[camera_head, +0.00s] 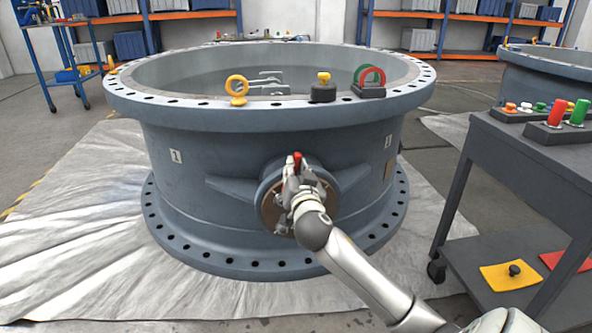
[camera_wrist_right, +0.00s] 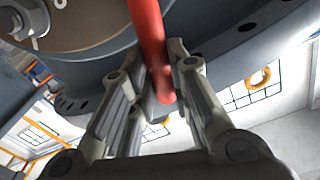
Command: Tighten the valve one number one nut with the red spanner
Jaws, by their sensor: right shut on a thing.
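The large grey valve body (camera_head: 265,150), marked with a 1 label (camera_head: 176,156), stands on a silver sheet. A round port with a brown face (camera_head: 270,210) projects from its front. In the right wrist view, the brown face (camera_wrist_right: 90,25) carries a metal nut (camera_wrist_right: 28,20) at the upper left. My right gripper (camera_head: 297,178) is in front of the port and shut on the red spanner (camera_head: 297,158). The spanner's red shaft (camera_wrist_right: 150,40) passes between the fingers in the wrist view. Its working end is out of view, so contact with a nut cannot be told. My left gripper is not in view.
A grey cart (camera_head: 530,165) with red and green handled items stands at the right. A yellow eyebolt (camera_head: 237,88), a black and yellow item (camera_head: 323,90) and red-green rings (camera_head: 370,82) sit on the valve's rim. Open floor lies at the left.

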